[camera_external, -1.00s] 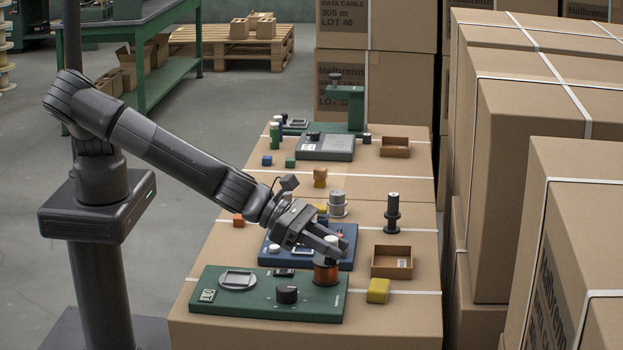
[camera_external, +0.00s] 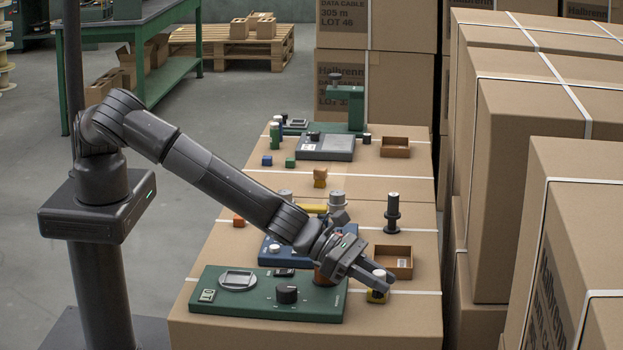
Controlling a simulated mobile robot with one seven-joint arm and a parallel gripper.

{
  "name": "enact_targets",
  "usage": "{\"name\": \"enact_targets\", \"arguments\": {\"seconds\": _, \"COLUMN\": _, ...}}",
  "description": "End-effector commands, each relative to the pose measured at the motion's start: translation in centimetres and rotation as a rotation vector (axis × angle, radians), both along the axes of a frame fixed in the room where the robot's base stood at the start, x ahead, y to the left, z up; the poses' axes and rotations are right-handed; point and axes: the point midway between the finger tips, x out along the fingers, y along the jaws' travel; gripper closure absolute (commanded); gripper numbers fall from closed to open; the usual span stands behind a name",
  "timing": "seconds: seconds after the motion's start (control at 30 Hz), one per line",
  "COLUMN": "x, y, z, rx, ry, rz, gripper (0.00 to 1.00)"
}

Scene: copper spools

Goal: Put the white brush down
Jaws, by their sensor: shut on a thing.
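My gripper (camera_external: 381,283) is low over the front right of the near carton. It is shut on the white brush (camera_external: 379,273), a small pale piece whose top shows between the fingers. The brush's lower end is hidden by the fingers.
An open brown box (camera_external: 404,262) stands just behind the gripper. A green panel (camera_external: 250,306) with a black knob lies to the left. A copper spool (camera_external: 322,277) is partly hidden by my wrist. A black spool (camera_external: 392,213) stands farther back. The carton's front right corner is clear.

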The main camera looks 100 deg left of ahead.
Motion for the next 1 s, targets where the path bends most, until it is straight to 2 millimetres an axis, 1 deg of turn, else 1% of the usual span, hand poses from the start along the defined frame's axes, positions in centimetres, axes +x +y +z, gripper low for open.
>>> {"name": "enact_targets", "arguments": {"seconds": 0.07, "x": 0.1, "y": 0.1, "z": -0.8, "rx": 0.002, "ry": 0.001, "rz": 0.001, "gripper": 1.0}}
{"name": "enact_targets", "arguments": {"seconds": 0.2, "x": 0.1, "y": 0.1, "z": -3.0, "rx": 0.003, "ry": 0.002, "rz": 0.0, "gripper": 1.0}}
{"name": "enact_targets", "arguments": {"seconds": 0.3, "x": 0.1, "y": 0.1, "z": -3.9, "rx": 0.0, "ry": 0.001, "rz": 0.0, "gripper": 1.0}}
{"name": "enact_targets", "arguments": {"seconds": 0.6, "x": 0.1, "y": 0.1, "z": -4.1, "rx": 0.0, "ry": 0.0, "rz": 0.0, "gripper": 1.0}}
{"name": "enact_targets", "arguments": {"seconds": 1.0, "x": 0.0, "y": 0.0, "z": -5.3, "rx": 0.001, "ry": 0.001, "rz": 0.0, "gripper": 1.0}}
